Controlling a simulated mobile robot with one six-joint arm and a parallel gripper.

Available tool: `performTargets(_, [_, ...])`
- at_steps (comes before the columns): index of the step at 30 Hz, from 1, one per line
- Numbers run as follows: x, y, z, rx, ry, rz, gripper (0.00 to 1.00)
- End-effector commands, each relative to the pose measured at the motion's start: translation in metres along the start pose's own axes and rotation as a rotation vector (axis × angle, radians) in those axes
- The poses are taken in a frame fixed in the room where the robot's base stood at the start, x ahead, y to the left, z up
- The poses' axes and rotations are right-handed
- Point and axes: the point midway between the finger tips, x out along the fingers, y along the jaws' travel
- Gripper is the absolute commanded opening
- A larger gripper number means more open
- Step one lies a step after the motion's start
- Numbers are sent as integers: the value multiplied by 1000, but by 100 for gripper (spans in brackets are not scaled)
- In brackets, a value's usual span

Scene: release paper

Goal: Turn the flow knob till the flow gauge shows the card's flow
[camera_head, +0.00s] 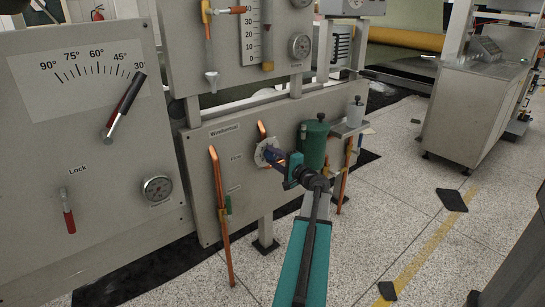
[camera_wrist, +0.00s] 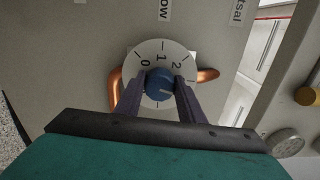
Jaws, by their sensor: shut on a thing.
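A pale mark shows on the knob's face. My gripper (camera_wrist: 159,80) has one dark finger on each side of the knob and is shut on it. I cannot tell which instrument is the flow gauge, and I cannot make out the card.
The lower panel (camera_head: 205,145) carries copper pipes (camera_head: 219,205) and a green canister (camera_head: 313,145) close to my gripper. A scale (camera_head: 249,35) and a round gauge (camera_head: 300,46) are above. An angle scale with a lever (camera_head: 124,105) and another round gauge (camera_head: 157,189) are on the left.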

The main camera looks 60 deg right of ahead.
Motion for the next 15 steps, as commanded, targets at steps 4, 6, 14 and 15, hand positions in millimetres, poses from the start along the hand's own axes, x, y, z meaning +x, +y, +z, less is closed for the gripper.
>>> performTargets(4, [-1,2,1,2,-2,2,13])
performTargets(6, [-1,2,1,2,-2,2,13])
performTargets(14, [0,1,1,1,-1,1,54])
performTargets(15, [0,1,1,0,-1,1,54])
